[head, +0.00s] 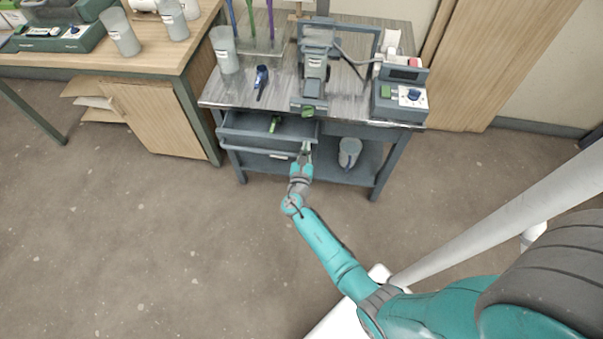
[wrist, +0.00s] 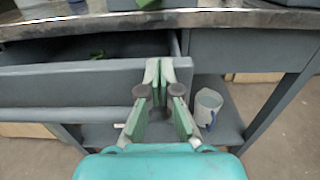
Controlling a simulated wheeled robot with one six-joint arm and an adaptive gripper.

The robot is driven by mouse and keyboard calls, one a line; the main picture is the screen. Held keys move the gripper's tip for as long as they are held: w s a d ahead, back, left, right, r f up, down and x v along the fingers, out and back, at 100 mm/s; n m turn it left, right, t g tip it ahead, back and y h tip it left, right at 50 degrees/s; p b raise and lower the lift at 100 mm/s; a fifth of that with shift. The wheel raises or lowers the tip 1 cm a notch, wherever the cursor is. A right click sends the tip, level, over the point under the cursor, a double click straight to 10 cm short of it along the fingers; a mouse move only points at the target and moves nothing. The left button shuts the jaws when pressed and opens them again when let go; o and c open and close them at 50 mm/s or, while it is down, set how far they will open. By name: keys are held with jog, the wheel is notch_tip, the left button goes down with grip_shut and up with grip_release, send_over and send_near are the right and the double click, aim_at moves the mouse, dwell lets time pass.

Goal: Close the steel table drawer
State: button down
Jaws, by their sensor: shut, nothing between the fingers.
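The steel table (head: 345,118) has a grey metal drawer (head: 262,141) at its left side, pulled part way out. A small green item (head: 275,124) lies inside the drawer. My gripper (head: 305,147) is at the right end of the drawer front. In the wrist view the drawer front (wrist: 75,82) fills the left side, and my gripper (wrist: 166,66) is shut and empty at the front's right end. I cannot tell whether the fingertips touch it. Part of the drawer's inside is hidden by its front.
A grey jug (head: 349,152) stands on the lower shelf, right of my gripper. A machine (head: 314,65), a control box (head: 399,95) and a container (head: 225,50) stand on the tabletop. A wooden desk (head: 150,60) is to the left. The floor in front is clear.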

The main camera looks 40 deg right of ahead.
jog(key=x, duration=0.8)
jog(key=shift+d, duration=0.2)
